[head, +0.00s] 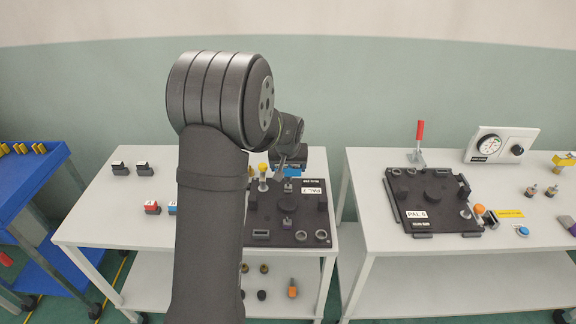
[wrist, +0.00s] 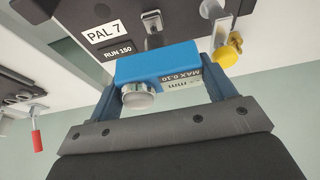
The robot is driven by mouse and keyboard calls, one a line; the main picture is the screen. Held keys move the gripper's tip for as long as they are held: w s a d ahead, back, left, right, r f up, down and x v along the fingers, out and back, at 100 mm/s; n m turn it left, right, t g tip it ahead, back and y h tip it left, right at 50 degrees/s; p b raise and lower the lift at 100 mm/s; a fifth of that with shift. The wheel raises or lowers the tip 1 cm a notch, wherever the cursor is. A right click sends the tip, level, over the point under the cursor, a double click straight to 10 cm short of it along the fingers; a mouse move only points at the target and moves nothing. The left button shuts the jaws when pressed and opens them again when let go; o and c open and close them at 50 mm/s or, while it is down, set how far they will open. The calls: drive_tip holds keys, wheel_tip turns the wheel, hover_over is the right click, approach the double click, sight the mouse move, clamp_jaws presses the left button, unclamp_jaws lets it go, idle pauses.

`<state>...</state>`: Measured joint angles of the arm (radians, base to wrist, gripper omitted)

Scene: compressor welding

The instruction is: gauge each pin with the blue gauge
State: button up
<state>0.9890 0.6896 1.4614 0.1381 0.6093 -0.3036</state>
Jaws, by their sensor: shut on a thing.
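My gripper (wrist: 162,92) is shut on the blue gauge (wrist: 155,62), which lies across between its two fingers. The gauge has a label reading "MAX 0.10 mm" and a round silver part on the gripper side. In the head view the gauge (head: 293,172) shows small below my gripper (head: 291,160), at the back of the dark pallet (head: 262,221) marked PAL 7. A metal pin-like post (wrist: 152,20) shows on the pallet just beyond the gauge in the wrist view. I cannot tell whether they touch. My arm hides the pallet's left part.
A yellow-tipped clamp (wrist: 228,52) is close beside the gauge. Red and blue blocks (head: 153,207) and black blocks (head: 143,168) sit on the left table. The right table holds pallet PAL 8 (head: 425,212), a red-handled clamp (head: 419,133) and a dial box (head: 490,147).

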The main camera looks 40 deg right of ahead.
sight(288, 174)
drive_tip(key=shift+f, duration=0.15)
drive_tip(key=shift+f, duration=1.35)
drive_tip(key=o, duration=1.3)
drive_tip(key=shift+f, duration=0.1)
drive_tip(key=shift+c, duration=0.2)
drive_tip(key=v, duration=1.7)
drive_tip(key=shift+r, duration=0.2)
drive_tip(key=shift+s, duration=0.1)
drive_tip(key=x, duration=1.7)
drive_tip(key=shift+f, duration=0.25)
drive_tip(key=shift+r, duration=0.15)
